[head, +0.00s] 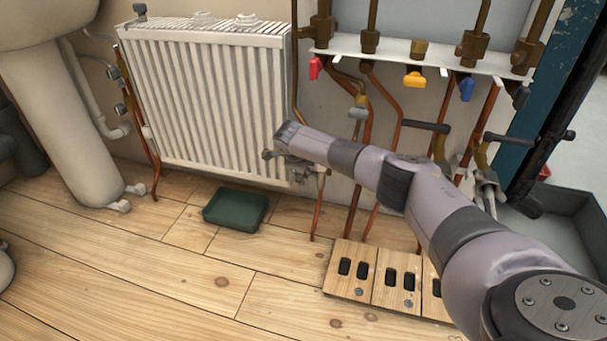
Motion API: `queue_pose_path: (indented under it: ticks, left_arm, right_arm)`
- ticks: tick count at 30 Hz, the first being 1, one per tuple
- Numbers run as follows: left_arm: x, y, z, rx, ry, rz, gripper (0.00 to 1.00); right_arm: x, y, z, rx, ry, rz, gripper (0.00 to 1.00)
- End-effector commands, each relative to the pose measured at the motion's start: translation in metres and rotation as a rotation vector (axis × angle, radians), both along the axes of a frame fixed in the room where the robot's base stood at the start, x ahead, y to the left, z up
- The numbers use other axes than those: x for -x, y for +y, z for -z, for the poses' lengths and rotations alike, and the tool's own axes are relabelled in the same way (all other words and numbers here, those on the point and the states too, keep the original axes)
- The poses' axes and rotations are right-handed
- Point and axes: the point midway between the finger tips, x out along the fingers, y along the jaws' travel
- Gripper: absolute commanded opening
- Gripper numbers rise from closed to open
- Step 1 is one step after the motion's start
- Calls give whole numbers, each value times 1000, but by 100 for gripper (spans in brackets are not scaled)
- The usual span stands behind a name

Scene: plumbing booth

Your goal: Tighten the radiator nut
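The white ribbed radiator (205,95) hangs on the wall at the back left. My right arm comes in from the right, and its end reaches the radiator's lower right corner. My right gripper (284,158) is there, small and dark, among metal fittings. The radiator valve fitting (318,170) shows just right of it, above a copper pipe. The nut itself is hidden or too small to make out. I cannot tell whether the gripper touches it or how far its fingers are open. My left gripper is not in view.
A green box (236,209) lies on the wooden floor (130,265) below the radiator. A white pedestal (58,120) stands left. A pipe manifold with coloured valve handles (414,80) is on the wall right. Wooden panels with dark slots (352,270) lie in front.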

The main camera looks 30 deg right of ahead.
Motion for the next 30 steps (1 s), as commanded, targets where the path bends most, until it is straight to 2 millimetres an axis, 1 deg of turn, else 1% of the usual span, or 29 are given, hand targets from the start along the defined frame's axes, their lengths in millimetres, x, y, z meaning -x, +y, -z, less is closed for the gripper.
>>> queue_pose_path:
  ticks: [6, 27, 30]
  left_arm:
    - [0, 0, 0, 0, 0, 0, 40]
    - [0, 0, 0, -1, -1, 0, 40]
    - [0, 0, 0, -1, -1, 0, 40]
  right_arm:
    - [0, 0, 0, 0, 0, 0, 48]
    - [0, 0, 0, 1, 1, 0, 2]
    - [0, 0, 0, 1, 0, 0, 0]
